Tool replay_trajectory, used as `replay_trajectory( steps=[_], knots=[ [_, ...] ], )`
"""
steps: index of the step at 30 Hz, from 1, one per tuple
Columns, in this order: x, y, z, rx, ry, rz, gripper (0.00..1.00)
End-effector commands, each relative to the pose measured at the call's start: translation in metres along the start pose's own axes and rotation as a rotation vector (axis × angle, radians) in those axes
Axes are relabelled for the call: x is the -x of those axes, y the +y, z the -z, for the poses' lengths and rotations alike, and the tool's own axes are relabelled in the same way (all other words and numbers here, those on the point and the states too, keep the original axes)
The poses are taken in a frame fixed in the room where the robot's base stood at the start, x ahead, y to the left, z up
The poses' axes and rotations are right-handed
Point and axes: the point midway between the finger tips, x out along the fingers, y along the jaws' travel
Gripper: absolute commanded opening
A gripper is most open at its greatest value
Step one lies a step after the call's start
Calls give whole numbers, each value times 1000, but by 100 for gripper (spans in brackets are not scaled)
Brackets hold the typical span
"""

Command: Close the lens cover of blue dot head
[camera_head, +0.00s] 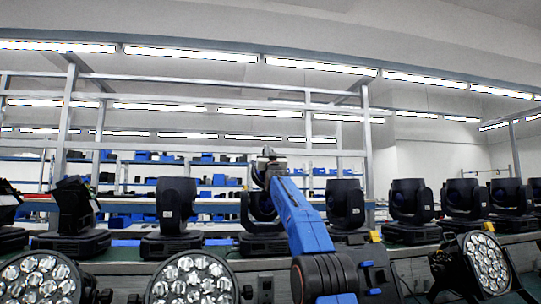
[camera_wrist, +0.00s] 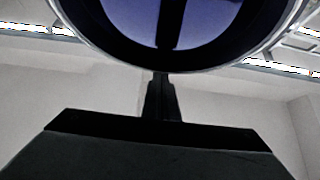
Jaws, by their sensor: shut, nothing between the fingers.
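Several black moving heads stand in a row on the bench; one (camera_head: 247,212) is partly hidden behind my arm. I cannot make out a blue dot on any of them. In the head view my gripper (camera_head: 268,154) is small, at the top of that partly hidden head. No lens cover is clearly visible.
Other heads stand to the left (camera_head: 176,205) and right (camera_head: 345,205), with one showing its lens (camera_head: 409,200). Round par cans with many lenses (camera_head: 192,280) are in front. Shelves with blue bins (camera_head: 220,180) stand behind.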

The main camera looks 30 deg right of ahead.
Motion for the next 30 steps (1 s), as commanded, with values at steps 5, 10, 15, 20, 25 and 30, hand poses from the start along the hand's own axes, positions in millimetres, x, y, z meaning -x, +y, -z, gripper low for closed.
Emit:
replay_trajectory(
  steps=[5, 10, 15, 20, 25, 30],
  knots=[
    [-10, 0, -8, 0, 0, 0, 0],
    [-16, 0, -12, 0, 0, 0, 0],
    [-19, 0, -13, 1, 1, 0, 0],
    [-20, 0, -14, 1, 0, 0, 0],
    [-20, 0, -14, 0, 0, 0, 0],
    [-20, 0, -14, 0, 0, 0, 0]
  ],
)
